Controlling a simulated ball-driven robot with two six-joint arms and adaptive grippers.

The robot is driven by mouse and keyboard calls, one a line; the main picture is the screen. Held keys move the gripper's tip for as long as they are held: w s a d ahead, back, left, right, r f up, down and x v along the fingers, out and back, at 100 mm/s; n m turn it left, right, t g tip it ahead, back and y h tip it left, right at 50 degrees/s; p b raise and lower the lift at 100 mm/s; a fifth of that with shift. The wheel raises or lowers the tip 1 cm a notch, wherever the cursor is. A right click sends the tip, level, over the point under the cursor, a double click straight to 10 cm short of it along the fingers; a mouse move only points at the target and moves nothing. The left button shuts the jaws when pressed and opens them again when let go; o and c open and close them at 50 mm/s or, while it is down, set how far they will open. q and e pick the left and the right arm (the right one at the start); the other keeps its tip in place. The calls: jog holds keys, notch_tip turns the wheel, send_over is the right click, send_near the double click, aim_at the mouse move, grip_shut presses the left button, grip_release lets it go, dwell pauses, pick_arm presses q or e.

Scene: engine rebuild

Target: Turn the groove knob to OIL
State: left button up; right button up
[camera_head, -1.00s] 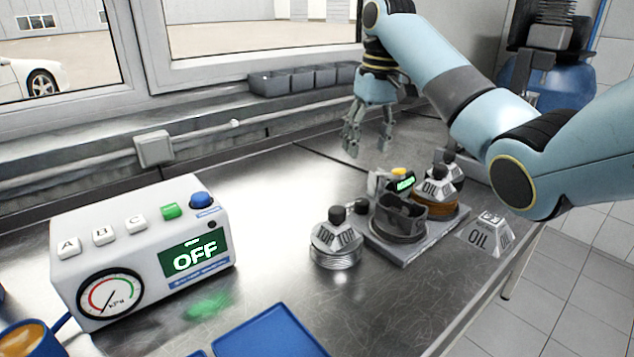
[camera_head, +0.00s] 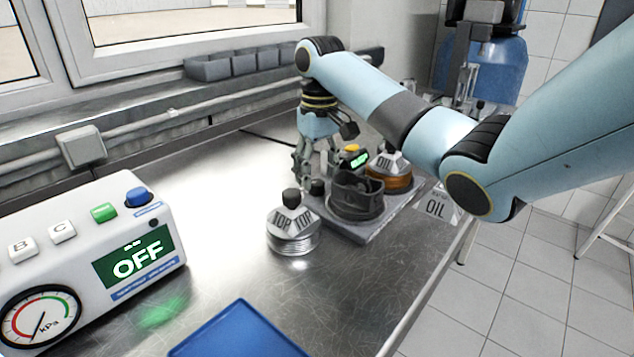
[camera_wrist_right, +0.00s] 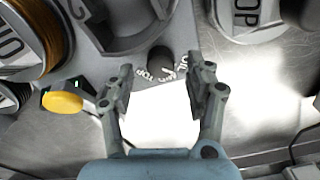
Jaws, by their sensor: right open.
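The groove knob (camera_wrist_right: 160,60) is a small dark round knob on the grey fixture plate. In the wrist view, white lettering curves around its near side; TOP and OIL can be made out. I cannot tell which mark it points at. In the head view the knob (camera_head: 317,187) is at the fixture's left corner, just below my fingers. My right gripper (camera_head: 313,176) comes down over that end of the fixture. In the wrist view the open fingers (camera_wrist_right: 160,80) stand either side of the knob's line, with nothing between them. My left gripper is not in view.
The fixture (camera_head: 372,228) holds a dark ring cup (camera_head: 355,197), an orange spool and a yellow button (camera_wrist_right: 62,102) beside a green display. A gauge box (camera_head: 90,240) reads OFF. Open bench lies between them.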

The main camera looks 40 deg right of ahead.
aim_at(318, 184)
jog(key=shift+f, duration=1.2)
